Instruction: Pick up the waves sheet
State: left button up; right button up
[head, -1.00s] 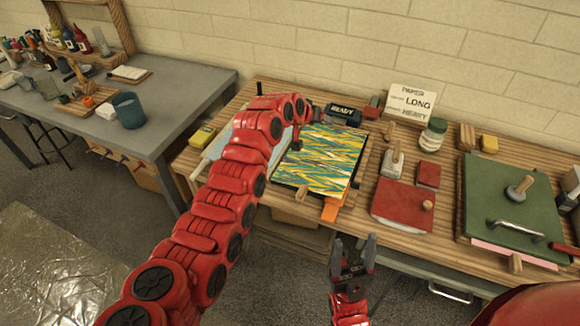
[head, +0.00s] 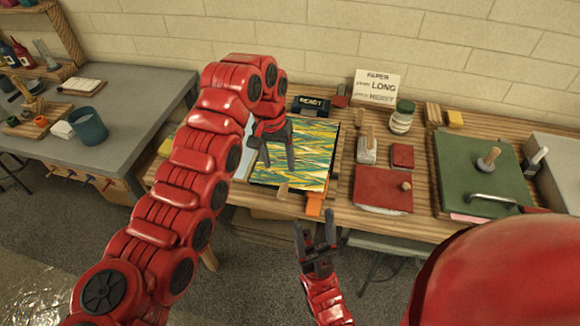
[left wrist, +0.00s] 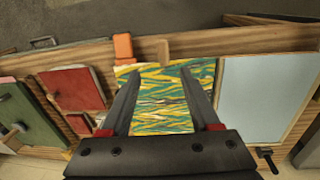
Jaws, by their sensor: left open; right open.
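The waves sheet (head: 310,155), streaked green, yellow and white, lies flat on a dark-edged board on the wooden bench. It also shows in the left wrist view (left wrist: 165,95), between and beyond the fingers. My left gripper (head: 278,165) is open and empty over the left part of the sheet, pointing down; I cannot tell whether its fingertips touch it. In the left wrist view the left gripper (left wrist: 155,75) has its fingers spread wide. My right gripper (head: 315,222) is open and empty in front of the bench edge, away from the sheet.
An orange clip (head: 314,205) and a wooden peg (head: 283,190) sit at the sheet's near edge. A black READY box (head: 311,106) stands behind it. A red block with a knob (head: 383,188) lies right. A pale panel (left wrist: 262,97) adjoins the sheet.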

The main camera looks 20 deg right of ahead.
pick_arm(q)
jog(key=p, duration=0.1)
send_over(282, 188)
jog(key=f, duration=0.5)
jog(key=shift+s+a+f, duration=0.1)
jog(key=shift+s+f, duration=0.05)
jog(key=shift+s, duration=0.1)
jog(key=shift+f+p, duration=0.35)
jog(key=shift+p, duration=0.15)
notch_tip(282, 188, down, 4)
jog(key=shift+w+f+p, duration=0.15)
jog(key=shift+f+p, duration=0.05)
jog(key=shift+p, duration=0.85)
jog(key=shift+f, duration=0.15)
grip_shut()
